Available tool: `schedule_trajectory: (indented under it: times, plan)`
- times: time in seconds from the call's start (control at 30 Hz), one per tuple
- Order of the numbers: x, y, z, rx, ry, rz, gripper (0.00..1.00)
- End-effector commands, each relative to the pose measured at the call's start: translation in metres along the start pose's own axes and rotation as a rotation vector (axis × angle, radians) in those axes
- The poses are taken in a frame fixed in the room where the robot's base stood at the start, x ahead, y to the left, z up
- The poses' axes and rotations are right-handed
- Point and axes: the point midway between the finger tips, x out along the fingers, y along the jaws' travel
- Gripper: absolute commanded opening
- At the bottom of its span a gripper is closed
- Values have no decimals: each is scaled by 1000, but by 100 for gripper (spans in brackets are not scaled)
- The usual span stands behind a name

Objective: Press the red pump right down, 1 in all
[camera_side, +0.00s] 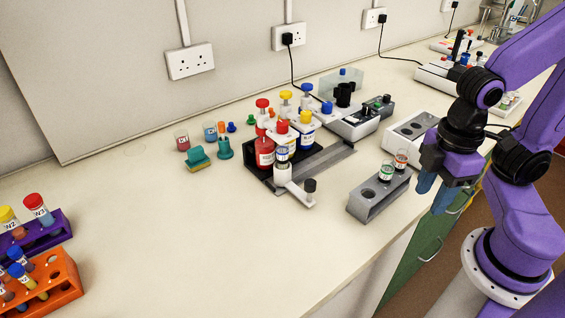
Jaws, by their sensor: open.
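The red pump (262,103) is the red knob on top of a red bottle (265,152) in a black rack (254,170) near the middle of the bench. Its knob stands raised above the bottle. A yellow pump (285,96) and a blue pump (307,87) stand in a row behind it to the right. A tube with a red cap (282,127) stands on a white stand in front of the bottles. My gripper (436,192) is open and empty, pointing down at the bench's right front edge, well right of the red pump.
A grey block with two labelled vials (366,206) stands between my gripper and the bottles. A white stand with a black knob (309,190) is in front of the rack. Orange (62,285) and purple tube racks stand at the left.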

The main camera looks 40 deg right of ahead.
Motion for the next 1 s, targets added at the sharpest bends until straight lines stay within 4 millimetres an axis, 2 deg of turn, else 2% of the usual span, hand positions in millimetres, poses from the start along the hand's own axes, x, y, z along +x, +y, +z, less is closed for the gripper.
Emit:
schedule_trajectory:
  times: [0.03,0.1,0.13,1.0]
  plan:
    - [0,0,0,0,0,0,26]
    - [0,0,0,0,0,0,3]
    - [0,0,0,0,0,0,0]
    - [0,0,0,0,0,0,0]
